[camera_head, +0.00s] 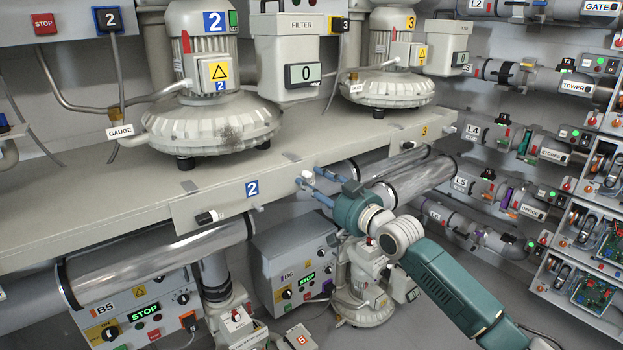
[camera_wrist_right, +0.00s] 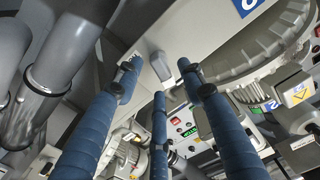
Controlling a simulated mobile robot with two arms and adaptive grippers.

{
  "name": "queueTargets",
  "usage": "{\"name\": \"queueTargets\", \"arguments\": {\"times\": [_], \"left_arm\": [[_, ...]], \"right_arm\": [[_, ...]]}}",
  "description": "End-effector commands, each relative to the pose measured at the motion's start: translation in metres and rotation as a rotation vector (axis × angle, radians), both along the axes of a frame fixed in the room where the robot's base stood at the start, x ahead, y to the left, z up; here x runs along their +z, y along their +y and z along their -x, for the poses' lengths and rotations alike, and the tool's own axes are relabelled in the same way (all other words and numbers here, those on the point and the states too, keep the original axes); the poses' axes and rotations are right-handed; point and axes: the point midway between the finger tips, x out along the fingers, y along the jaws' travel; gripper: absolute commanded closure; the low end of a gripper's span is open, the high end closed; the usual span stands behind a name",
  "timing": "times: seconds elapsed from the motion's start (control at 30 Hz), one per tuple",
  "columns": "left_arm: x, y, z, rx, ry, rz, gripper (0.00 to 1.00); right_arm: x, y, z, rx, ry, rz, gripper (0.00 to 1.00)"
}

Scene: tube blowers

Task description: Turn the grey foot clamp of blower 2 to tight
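Blower 2 (camera_head: 212,120) is a grey ribbed machine standing on dark feet on the bench. A small pale grey knob or lever (camera_head: 306,175) sticks out at the bench's front edge, right of the blue 2 label; it may be the foot clamp. My right gripper (camera_head: 311,181) has its blue fingers spread, with the tips close to this piece. In the right wrist view, the three fingers (camera_wrist_right: 157,72) stand apart, and a light grey block (camera_wrist_right: 160,65) shows between their tips. I cannot tell whether they touch it. My left gripper is out of view.
Blower 3 (camera_head: 388,88) stands farther right. Racks of pipes and valves fill the right wall.

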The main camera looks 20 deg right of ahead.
Motion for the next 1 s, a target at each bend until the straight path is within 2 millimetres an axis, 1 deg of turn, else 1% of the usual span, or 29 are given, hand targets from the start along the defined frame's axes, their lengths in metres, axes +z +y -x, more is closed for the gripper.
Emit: {"name": "queueTargets", "arguments": {"times": [0.07,0.2,0.47,0.5,0.57,0.6,0.67,1.0], "left_arm": [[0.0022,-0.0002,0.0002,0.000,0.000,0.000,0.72],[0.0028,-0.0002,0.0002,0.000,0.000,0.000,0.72],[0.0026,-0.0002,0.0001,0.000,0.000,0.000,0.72],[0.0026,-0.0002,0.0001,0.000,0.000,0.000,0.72],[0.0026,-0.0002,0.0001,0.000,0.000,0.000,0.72],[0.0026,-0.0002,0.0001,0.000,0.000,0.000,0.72],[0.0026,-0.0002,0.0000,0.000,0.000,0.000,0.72],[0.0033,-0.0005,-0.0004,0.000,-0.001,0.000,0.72]], "right_arm": [[0.0007,0.0026,-0.0084,-0.001,0.001,0.001,0.60],[0.0002,0.0049,-0.0147,-0.001,0.000,0.002,0.60],[-0.0007,0.0054,-0.0153,-0.001,0.000,0.002,0.60],[-0.0007,0.0054,-0.0152,-0.001,0.000,0.002,0.68],[-0.0007,0.0053,-0.0151,-0.001,0.000,0.002,0.80],[-0.0007,0.0053,-0.0151,-0.001,0.000,0.002,0.88],[-0.0007,0.0052,-0.0151,-0.001,0.000,0.002,1.00],[-0.0009,0.0049,-0.0151,-0.001,0.011,-0.027,1.00]]}}
